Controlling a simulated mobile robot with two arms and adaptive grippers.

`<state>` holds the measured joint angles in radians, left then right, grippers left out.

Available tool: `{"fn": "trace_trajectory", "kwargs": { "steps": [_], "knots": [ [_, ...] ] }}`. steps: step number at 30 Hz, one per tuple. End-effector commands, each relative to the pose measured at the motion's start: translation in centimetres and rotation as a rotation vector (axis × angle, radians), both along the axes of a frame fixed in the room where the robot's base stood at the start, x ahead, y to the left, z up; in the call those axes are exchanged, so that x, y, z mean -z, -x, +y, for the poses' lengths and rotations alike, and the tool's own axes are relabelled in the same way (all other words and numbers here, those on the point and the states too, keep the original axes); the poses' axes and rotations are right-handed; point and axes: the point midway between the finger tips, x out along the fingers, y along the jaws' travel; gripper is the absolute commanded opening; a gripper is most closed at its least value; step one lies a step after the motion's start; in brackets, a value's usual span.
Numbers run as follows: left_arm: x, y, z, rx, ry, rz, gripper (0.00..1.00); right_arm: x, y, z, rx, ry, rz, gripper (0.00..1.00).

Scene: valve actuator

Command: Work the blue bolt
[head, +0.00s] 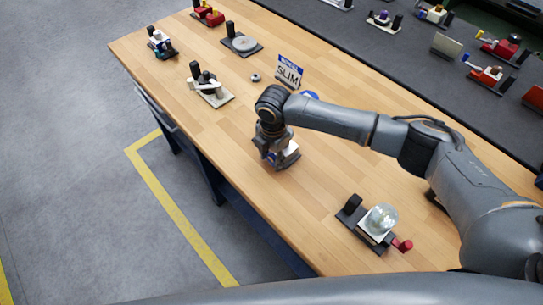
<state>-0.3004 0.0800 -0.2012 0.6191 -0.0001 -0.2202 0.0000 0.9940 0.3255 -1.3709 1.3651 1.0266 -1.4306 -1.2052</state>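My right gripper (269,146) points down over a small white device (287,155) on a dark base, near the middle of the wooden workbench. The gripper and wrist cover most of this device. A little dark blue shows beside the fingers, but I cannot tell whether it is the bolt. The fingers overlap the device in the picture. I cannot tell whether they are open or shut, or whether they touch it. My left gripper is not in view.
On the workbench (333,196), a device with a clear bulb (382,219) and red knob stands at front right. A white-handled device (210,88), a round disc device (243,43) and a "SLIM" sign (289,72) stand farther back.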

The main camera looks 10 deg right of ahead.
Motion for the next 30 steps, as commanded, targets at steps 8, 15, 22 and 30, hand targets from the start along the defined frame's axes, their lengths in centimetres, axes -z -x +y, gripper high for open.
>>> {"fn": "trace_trajectory", "kwargs": {
  "steps": [8,15,22,30],
  "knots": [
    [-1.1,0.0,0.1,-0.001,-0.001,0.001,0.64,-0.1,0.3,-0.4,0.002,-0.062,-0.080,0.09],
    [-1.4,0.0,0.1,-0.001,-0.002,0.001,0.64,0.3,0.6,-0.5,0.002,-0.193,-0.252,0.09],
    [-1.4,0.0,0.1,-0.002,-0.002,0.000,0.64,0.1,0.5,-0.4,0.001,-0.225,-0.298,0.09],
    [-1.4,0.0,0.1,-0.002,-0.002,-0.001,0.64,0.1,0.4,-0.4,0.000,-0.225,-0.296,0.57]
  ]
}}
